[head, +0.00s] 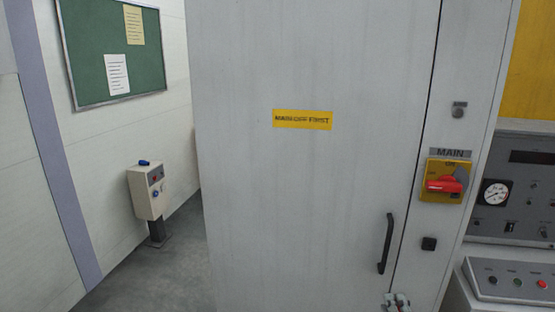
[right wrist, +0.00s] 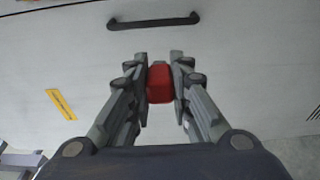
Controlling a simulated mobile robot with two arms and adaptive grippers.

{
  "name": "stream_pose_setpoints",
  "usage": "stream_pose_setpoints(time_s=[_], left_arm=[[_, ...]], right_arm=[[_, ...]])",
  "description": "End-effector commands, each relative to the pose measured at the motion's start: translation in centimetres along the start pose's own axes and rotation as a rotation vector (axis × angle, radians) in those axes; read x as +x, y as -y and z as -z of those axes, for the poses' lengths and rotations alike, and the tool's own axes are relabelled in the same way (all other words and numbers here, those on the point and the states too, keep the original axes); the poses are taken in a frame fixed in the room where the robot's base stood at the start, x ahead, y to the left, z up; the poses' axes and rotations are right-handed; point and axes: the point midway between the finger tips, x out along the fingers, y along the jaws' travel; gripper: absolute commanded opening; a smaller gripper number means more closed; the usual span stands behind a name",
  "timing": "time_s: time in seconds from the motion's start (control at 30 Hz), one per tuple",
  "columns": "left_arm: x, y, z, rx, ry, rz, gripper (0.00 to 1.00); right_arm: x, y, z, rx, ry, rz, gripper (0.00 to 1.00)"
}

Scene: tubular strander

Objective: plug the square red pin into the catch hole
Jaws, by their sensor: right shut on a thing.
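The red pin (right wrist: 160,84) is held between the fingers of my right gripper (right wrist: 161,62) in the right wrist view. It looks like a blocky red piece; its far end is hard to make out. In the head view only the tips of my right gripper (head: 398,302) show at the bottom edge, below the door handle, and the pin cannot be made out there. A small black square fitting (head: 428,243) sits on the cabinet's right strip, right of the handle; it may be the catch hole, but its opening is too small to tell. My left gripper is not in view.
The grey cabinet door (head: 300,200) fills the middle, with a black handle (head: 386,244) that also shows in the right wrist view (right wrist: 153,22). A red MAIN switch (head: 444,184) is above the black fitting. A control console (head: 512,280) stands at right.

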Motion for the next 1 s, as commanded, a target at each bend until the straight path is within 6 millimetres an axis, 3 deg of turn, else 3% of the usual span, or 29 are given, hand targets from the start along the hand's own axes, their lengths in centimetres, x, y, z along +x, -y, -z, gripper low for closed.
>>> stream_pose_setpoints(time_s=[0.03,0.13,0.33,0.5,1.0], left_arm=[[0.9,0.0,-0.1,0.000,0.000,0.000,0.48],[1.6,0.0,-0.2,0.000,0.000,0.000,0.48],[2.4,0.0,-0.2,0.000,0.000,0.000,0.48],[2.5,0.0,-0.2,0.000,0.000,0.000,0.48],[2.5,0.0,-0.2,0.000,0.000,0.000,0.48]], right_arm=[[-2.0,0.4,1.7,0.002,-0.020,0.001,0.00],[-5.2,-0.2,4.2,0.002,-0.046,0.000,0.00],[-9.4,-1.6,6.6,0.001,-0.069,-0.001,0.00],[-10.5,-2.2,7.0,-0.002,-0.072,-0.002,0.00],[-10.5,-2.3,7.1,-0.003,-0.073,-0.002,0.00]])
